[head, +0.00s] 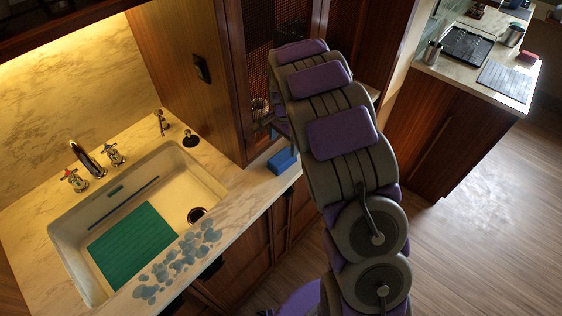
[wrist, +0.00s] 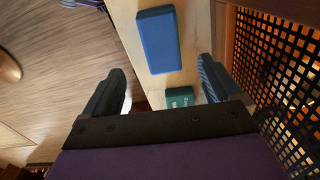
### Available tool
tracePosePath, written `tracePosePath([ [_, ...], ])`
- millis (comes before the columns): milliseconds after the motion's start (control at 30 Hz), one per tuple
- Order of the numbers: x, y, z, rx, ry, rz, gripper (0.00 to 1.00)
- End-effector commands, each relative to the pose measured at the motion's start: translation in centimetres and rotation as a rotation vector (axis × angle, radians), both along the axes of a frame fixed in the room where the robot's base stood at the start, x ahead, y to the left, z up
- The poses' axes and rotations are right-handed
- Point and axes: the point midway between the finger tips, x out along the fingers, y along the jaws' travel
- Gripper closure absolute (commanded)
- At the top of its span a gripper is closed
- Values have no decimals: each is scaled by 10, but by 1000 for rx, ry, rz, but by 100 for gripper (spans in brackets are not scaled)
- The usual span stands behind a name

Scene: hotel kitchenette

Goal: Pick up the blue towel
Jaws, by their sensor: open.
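The blue towel (head: 283,162) is a small folded block on the marble counter, right of the sink. In the wrist view the blue towel (wrist: 158,40) lies flat on the pale counter, in the upper middle. My gripper (wrist: 163,88) has its dark fingers wide apart with nothing between them touching either one. The towel appears ahead of the fingertips and apart from them. In the head view my arm hides most of my gripper.
A green item (wrist: 180,97) with pale lettering shows between the fingers. A lattice cabinet door (wrist: 280,80) stands close on the right. The sink (head: 190,170) holds a green mat (head: 132,243). A second counter (head: 470,70) stands at the back right.

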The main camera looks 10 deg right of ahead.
Motion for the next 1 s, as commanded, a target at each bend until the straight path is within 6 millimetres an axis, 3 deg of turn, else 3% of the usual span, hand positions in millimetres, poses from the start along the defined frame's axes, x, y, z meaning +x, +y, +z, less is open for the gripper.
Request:
tracePosePath([
  [100,-1,4,-23,-4,5,2,8],
  [367,0,14,-39,-14,0,4,8],
  [667,0,4,-81,-5,5,2,8],
  [933,1,6,-83,-6,1,2,8],
  [1000,1,8,-83,-8,1,3,15],
])
